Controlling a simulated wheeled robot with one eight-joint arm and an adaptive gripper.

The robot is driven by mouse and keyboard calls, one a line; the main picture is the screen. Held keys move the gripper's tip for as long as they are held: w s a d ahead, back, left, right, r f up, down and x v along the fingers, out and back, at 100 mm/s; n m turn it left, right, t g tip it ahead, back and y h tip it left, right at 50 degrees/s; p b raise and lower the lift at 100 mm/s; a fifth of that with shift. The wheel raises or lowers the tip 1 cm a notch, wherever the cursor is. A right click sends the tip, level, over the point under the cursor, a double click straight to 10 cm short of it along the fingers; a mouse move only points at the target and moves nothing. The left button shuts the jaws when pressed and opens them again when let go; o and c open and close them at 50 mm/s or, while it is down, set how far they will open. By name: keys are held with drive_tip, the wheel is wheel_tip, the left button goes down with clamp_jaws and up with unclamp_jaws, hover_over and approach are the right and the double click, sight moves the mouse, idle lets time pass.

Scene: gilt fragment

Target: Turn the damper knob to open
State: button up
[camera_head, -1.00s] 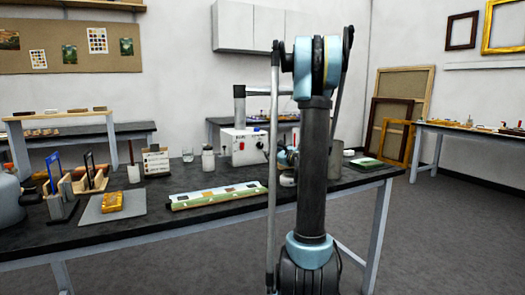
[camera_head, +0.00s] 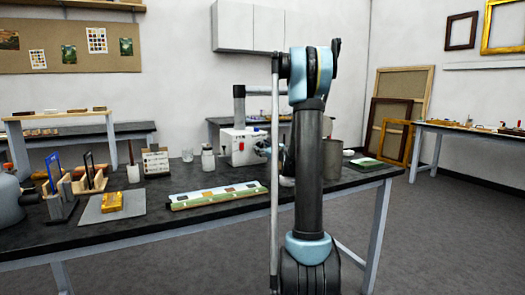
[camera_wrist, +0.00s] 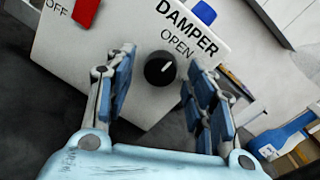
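The damper knob (camera_wrist: 159,69) is black and round, with a white pointer line, on a white panel marked DAMPER and OPEN in the wrist view. The line points up and right, toward the OPEN lettering. My gripper (camera_wrist: 162,62) is open, with one finger on each side of the knob. I see gaps between the fingers and the knob; the depth between them is unclear. In the head view, the white control box (camera_head: 238,147) stands on the bench, and my gripper (camera_head: 264,149) is at its right side. The knob cannot be made out there.
A red switch (camera_wrist: 86,12) by OFF and a blue part (camera_wrist: 204,13) are near the knob. A glass jar (camera_head: 208,158), a metal can (camera_head: 333,158) and a long painted strip (camera_head: 217,195) are on the dark bench (camera_head: 160,222). A grey duct arm (camera_head: 239,108) rises behind the box.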

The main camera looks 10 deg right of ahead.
drive_tip(key=c, duration=0.9)
drive_tip(key=shift+c, duration=0.2)
drive_tip(key=shift+n, duration=0.4)
drive_tip(key=o, duration=1.1)
drive_tip(key=shift+c, duration=0.2)
drive_tip(key=v, duration=1.2)
